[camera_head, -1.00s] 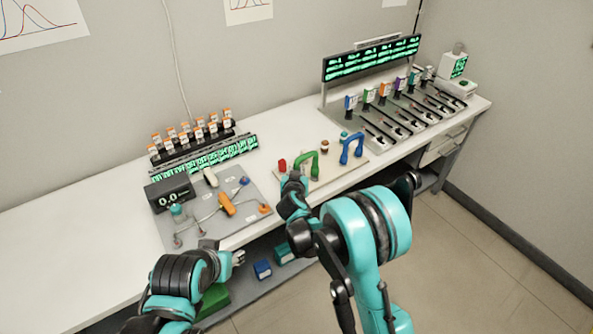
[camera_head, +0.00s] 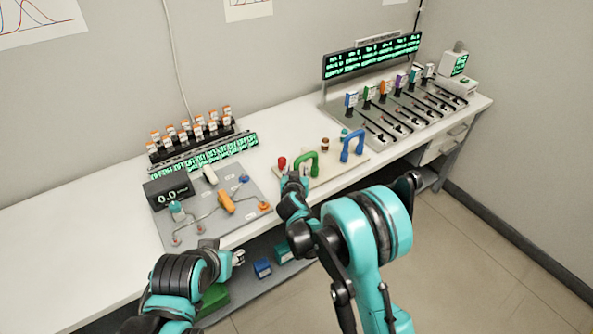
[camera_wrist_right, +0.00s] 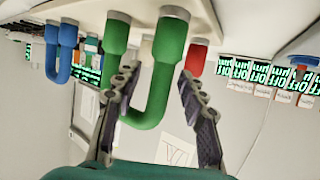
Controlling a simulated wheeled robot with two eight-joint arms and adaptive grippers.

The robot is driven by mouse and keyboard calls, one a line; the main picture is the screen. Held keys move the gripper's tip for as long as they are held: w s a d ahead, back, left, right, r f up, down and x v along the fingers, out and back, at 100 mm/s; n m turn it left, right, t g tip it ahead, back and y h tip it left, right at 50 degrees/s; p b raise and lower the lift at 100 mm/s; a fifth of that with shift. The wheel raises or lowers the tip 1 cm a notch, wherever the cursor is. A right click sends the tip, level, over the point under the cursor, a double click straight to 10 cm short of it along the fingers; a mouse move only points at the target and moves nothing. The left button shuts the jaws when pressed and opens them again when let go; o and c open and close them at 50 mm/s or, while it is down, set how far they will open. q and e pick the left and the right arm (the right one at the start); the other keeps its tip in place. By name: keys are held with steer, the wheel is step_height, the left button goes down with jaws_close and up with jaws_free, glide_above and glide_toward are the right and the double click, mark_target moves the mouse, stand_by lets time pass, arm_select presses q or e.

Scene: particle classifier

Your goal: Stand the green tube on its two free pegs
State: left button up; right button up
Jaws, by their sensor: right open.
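The green tube (camera_head: 308,158) is a U-shaped arch on the pale board near the front of the bench. In the right wrist view, which looks upside down, the tube (camera_wrist_right: 150,118) has both ends at pale round collars on the board. It looks upright, but how fully the ends sit on pegs is hard to tell. My right gripper (camera_wrist_right: 158,72) is open, with its fingers on either side of one green leg; in the head view the gripper (camera_head: 295,178) is beside the tube. My left gripper (camera_head: 238,258) is by the bench's front edge, too small to read.
A blue arch (camera_head: 353,146) stands right of the green tube, and a red piece (camera_head: 282,162) is close on its left. A grey panel (camera_head: 185,228) with an orange part lies left. Sample racks and a display (camera_head: 372,56) stand behind. White bench at far left is clear.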

steer(key=v, duration=1.1)
steer(key=shift+s, duration=0.25)
steer(key=shift+r, duration=0.2)
steer(key=s+d+r+g+h, duration=0.1)
steer(key=s+d+r+g, duration=0.15)
steer(key=s+d, duration=0.4)
steer(key=s+d+r+g, duration=0.1)
steer(key=s+d+r, duration=0.2)
steer(key=d, duration=0.6)
steer(key=s+d+g, duration=0.1)
steer(key=s+d, duration=0.1)
steer(key=s, duration=0.6)
steer(key=s+d+g+y, duration=0.1)
steer(key=s+d+g, duration=0.1)
steer(key=s, duration=0.7)
steer(key=shift+s+d, duration=0.2)
steer(key=shift+d, duration=0.6)
